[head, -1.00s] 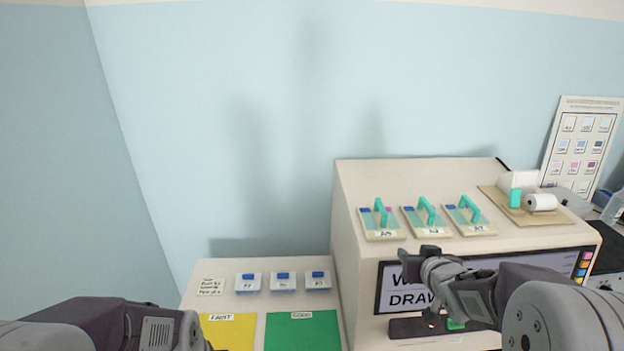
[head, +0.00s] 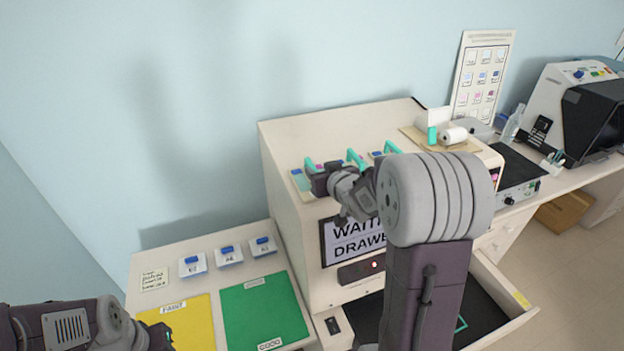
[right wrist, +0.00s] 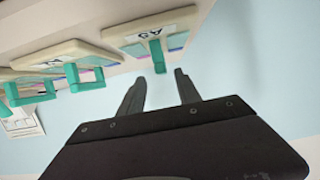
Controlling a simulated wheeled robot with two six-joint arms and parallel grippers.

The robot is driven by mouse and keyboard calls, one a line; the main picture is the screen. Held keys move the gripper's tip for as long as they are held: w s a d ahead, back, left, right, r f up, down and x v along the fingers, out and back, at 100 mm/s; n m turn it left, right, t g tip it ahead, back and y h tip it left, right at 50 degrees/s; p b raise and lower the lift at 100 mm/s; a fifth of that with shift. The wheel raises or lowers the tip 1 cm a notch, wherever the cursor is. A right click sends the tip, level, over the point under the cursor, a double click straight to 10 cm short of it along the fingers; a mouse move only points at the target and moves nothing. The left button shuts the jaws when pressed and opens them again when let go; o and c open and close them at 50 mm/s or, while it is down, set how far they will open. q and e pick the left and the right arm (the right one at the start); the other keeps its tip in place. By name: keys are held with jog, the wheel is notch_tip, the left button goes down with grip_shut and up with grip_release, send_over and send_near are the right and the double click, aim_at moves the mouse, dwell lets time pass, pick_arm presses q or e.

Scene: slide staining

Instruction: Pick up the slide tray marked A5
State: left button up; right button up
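The slide tray marked A5 (right wrist: 178,24) is a pale plate with a teal upright handle and a white label, seen at the top of the right wrist view. In the head view the tray (head: 299,181) is leftmost of three on the cream cabinet, partly hidden by my right gripper (head: 318,178). In the right wrist view my right gripper (right wrist: 158,77) is open and empty, its two fingers pointing at the handle, one to each side and just short of it. My left gripper (head: 162,337) is at the bottom left of the head view; its fingers cannot be made out.
Two more trays with teal handles stand beside A5, close together. The cabinet (head: 290,140) carries a "WAIT... DRAWER" screen (head: 350,240). An open drawer (head: 515,318) juts out low at the right. Yellow (head: 190,322) and green (head: 262,310) mats lie on the lower table.

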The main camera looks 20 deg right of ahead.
aim_at(313, 167)
jog(key=p+x, duration=0.1)
jog(key=x, duration=0.3)
jog(key=shift+w+a+r+p, duration=0.1)
jog(key=shift+w+a+p, duration=0.05)
jog(key=shift+p, duration=0.2)
jog(key=shift+w+f, duration=0.2)
jog(key=shift+w, duration=0.15)
grip_shut()
notch_tip(313, 167, up, 10)
jog(key=shift+s+r+p, duration=0.1)
jog(key=shift+p, duration=0.6)
